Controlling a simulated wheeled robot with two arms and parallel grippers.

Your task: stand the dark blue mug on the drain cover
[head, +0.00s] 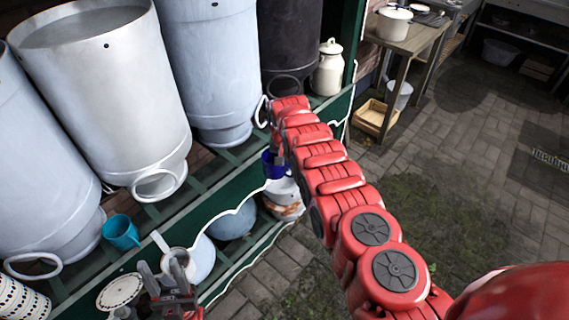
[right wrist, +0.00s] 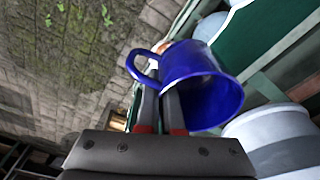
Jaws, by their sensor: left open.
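The dark blue mug (head: 271,166) is at the front edge of the green shelf in the head view, partly hidden by my red right arm. In the right wrist view the mug (right wrist: 205,90) is tilted, with its mouth facing the lower right and its handle at the upper left. My right gripper (right wrist: 161,108) is shut on the mug near its handle side; the fingertips are partly hidden by it. A slotted drain cover (head: 550,160) lies in the paving at the far right edge of the head view, well away from the mug. My left gripper (head: 177,282) is open and empty near the lower shelf.
Large grey churns (head: 105,85) stand on the green shelf with a teal mug (head: 121,232). A cream milk can (head: 328,68) stands at the shelf's far end. A wooden table (head: 410,38) and a wooden crate (head: 374,118) stand beyond. Open paving (head: 490,150) lies to the right.

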